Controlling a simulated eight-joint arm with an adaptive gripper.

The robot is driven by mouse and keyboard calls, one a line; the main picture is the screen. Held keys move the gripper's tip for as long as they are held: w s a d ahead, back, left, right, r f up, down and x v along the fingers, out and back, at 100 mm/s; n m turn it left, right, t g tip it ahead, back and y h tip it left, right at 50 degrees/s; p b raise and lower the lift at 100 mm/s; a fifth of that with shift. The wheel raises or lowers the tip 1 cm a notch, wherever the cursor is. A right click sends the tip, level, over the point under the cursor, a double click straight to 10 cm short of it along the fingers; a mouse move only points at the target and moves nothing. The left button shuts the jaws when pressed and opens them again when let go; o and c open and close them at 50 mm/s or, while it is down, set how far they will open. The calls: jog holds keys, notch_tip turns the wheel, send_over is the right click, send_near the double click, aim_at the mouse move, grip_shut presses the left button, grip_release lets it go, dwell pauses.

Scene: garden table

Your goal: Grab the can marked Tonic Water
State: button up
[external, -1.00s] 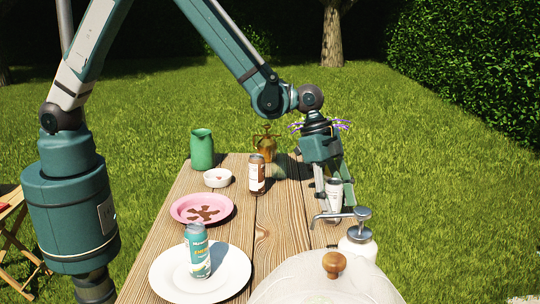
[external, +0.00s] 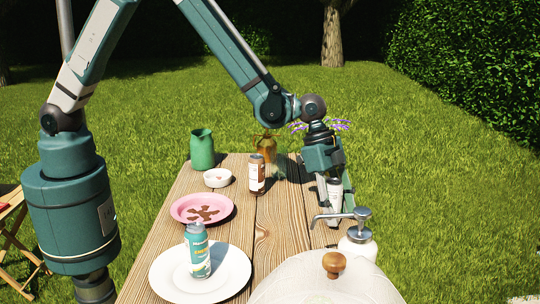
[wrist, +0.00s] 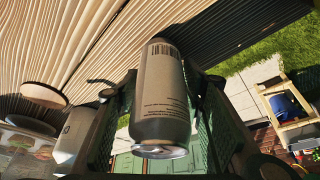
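A grey-white can (external: 334,193) stands upright at the table's right side. In the wrist view this can (wrist: 162,95) shows a barcode and small print; its name cannot be read. My gripper (external: 335,192) is around it, one finger on each side. In the wrist view a narrow gap shows between can and left finger, so my gripper (wrist: 162,82) looks open; contact on the right is unclear. No Tonic Water marking is legible.
A soap-pump bottle (external: 358,243) and a clear dome lid with a wooden knob (external: 336,265) are close in front of the gripper. A pink plate (external: 179,211), white bowl (external: 217,178), green pitcher (external: 202,150) and amber bottle (external: 267,147) stand to the left. Purple flowers (external: 340,125) are behind.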

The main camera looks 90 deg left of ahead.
aim_at(341, 184)
jog(key=c, duration=0.7)
jog(key=shift+r, duration=0.15)
jog(key=shift+r+p, duration=0.65)
jog(key=shift+r, duration=4.2)
